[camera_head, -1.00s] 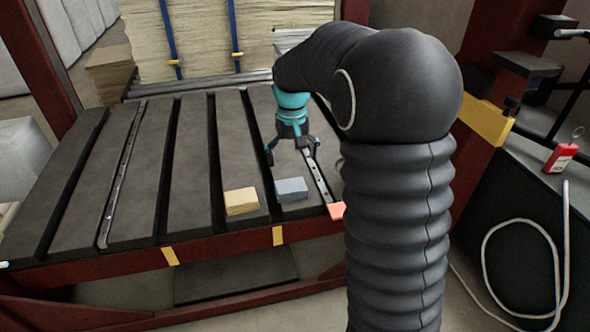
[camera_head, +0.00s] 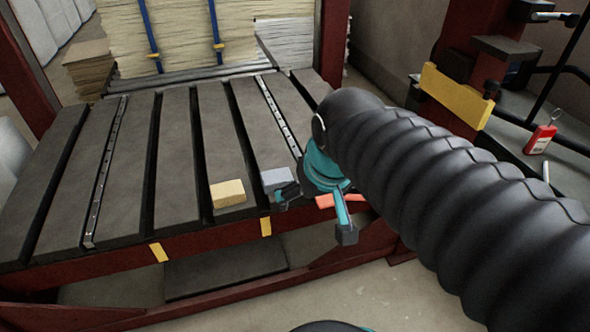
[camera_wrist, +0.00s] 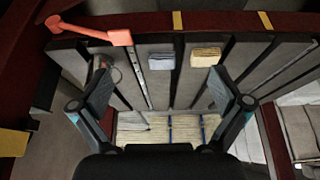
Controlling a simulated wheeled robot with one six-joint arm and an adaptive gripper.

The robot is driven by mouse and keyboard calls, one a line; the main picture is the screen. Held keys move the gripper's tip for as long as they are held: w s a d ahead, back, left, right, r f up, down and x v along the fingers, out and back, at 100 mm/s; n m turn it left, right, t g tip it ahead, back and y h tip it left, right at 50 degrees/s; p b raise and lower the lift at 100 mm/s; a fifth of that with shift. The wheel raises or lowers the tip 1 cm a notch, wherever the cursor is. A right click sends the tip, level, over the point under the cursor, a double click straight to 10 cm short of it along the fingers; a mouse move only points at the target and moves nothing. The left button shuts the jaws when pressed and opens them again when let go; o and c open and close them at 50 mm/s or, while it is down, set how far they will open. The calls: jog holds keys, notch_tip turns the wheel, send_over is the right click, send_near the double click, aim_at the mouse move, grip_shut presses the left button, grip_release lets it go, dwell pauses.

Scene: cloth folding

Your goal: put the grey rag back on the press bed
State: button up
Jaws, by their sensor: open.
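The grey rag (camera_head: 276,178), a small folded blue-grey block, lies near the front edge of the press bed (camera_head: 60,215), towards its right side. It also shows at the top middle of the wrist view (camera_wrist: 161,60). My gripper (camera_head: 316,216) is open and empty at the bed's front edge, just right of and in front of the rag. In the head view one finger overlaps the rag's lower right; I cannot tell whether they touch. In the wrist view the fingers (camera_wrist: 159,75) are spread wide with nothing between their pads.
A folded yellow cloth (camera_head: 228,192) lies left of the rag, also seen in the wrist view (camera_wrist: 206,57). A red-orange handle (camera_head: 340,200) sticks out at the bed's front right, close to my gripper. Dark slots divide the bed. Sheet stacks (camera_head: 180,40) stand behind.

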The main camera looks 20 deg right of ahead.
jog(key=shift+t, duration=0.4)
jog(key=s, duration=0.2)
jog(key=s+f, duration=0.1)
jog(key=shift+s+f, duration=0.2)
jog(key=shift+s, duration=0.2)
jog(key=shift+r+p, duration=0.55)
jog(key=shift+r, duration=0.05)
